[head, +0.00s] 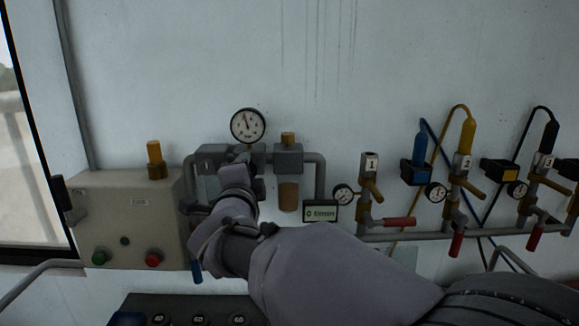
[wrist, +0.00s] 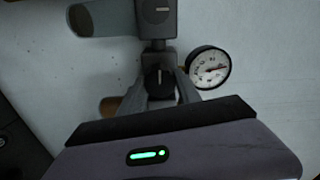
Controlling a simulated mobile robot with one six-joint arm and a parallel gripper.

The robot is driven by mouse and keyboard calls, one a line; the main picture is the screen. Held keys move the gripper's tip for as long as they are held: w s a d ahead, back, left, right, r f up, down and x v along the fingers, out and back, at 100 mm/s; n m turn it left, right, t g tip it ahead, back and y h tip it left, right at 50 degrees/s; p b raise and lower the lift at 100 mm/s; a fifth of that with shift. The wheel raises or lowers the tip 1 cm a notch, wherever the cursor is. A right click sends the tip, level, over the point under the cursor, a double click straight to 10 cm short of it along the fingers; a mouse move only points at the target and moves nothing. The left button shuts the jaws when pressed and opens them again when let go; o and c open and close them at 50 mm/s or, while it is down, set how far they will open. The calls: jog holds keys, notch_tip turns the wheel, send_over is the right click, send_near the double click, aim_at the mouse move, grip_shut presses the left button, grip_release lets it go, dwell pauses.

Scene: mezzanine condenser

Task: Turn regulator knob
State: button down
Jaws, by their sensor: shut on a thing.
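The regulator knob (wrist: 158,80) is a small black knob in the wrist view, between the two fingers of my gripper (wrist: 160,92). My gripper is shut on it. A round white pressure gauge (wrist: 208,68) sits just right of the knob in the wrist view. In the head view the gauge (head: 248,126) is above my gripper (head: 240,165), and my arm and gripper hide the knob. The grey regulator block (head: 209,158) and piping show around my gripper.
A grey control box (head: 130,215) with green and red buttons is on the left. A filter with a brown bowl (head: 289,196) hangs to the right of my gripper. A small sign (head: 320,212) and several valves with red handles (head: 400,222) line the wall farther right.

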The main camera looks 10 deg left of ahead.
jog(key=shift+n+p, duration=3.6)
jog(key=shift+n, duration=4.6)
jog(key=c, duration=0.9)
grip_release()
jog(key=shift+o, duration=0.2)
jog(key=shift+s, duration=0.1)
